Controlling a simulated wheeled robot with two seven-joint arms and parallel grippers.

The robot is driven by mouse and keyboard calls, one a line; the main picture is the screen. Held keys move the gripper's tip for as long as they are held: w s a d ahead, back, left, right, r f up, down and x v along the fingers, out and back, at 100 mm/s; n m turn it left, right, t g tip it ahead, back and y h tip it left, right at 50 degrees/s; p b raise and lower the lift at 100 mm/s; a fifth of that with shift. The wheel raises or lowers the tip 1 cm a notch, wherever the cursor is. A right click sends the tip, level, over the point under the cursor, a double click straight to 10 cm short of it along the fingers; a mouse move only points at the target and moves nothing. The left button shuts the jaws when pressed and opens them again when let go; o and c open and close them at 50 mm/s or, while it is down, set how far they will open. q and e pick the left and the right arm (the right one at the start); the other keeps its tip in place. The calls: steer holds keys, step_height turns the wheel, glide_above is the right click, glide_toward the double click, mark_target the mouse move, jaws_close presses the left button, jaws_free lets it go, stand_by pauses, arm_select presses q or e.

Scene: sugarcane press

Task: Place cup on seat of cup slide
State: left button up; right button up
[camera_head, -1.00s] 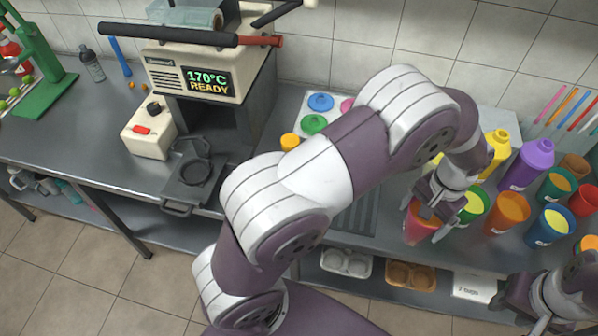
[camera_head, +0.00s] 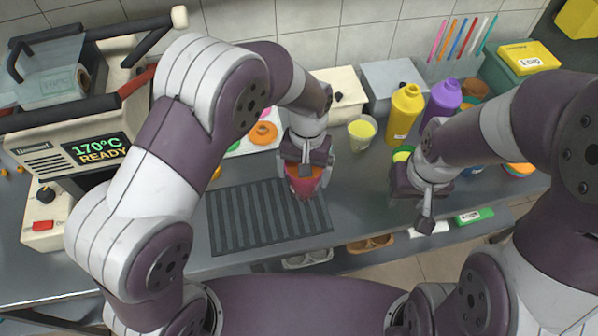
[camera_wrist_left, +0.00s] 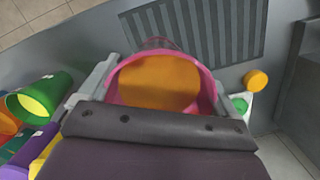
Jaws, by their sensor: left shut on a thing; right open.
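A pink cup (camera_head: 306,186) with orange contents is held by my left gripper (camera_head: 307,172) near the right edge of the dark ribbed mat. In the left wrist view, the cup (camera_wrist_left: 165,85) shows its pink rim between my left gripper's fingers. I cannot tell how high its base is above the counter. The sealing machine with the "170°C READY" display (camera_head: 97,149) stands at the left. Its cup slide and seat are hidden behind my left arm. My right gripper (camera_head: 424,205) is open and empty near the counter's front right.
The ribbed mat (camera_head: 265,218) lies between the machine and the held cup. A yellow-filled cup (camera_head: 362,130), a yellow bottle (camera_head: 404,112) and a purple bottle (camera_head: 441,100) stand at the right. Trays (camera_head: 306,258) sit on the shelf below.

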arm_select(q)
steer(key=a+f+p, duration=0.1)
steer(key=a+f, duration=0.2)
steer(key=a+f+p, duration=0.1)
steer(key=a+f, duration=0.2)
steer(key=a+f+p, duration=0.1)
steer(key=a+f, duration=0.2)
steer(key=f, duration=0.1)
steer(key=shift+s+a, duration=0.3)
steer(key=shift+a, duration=0.1)
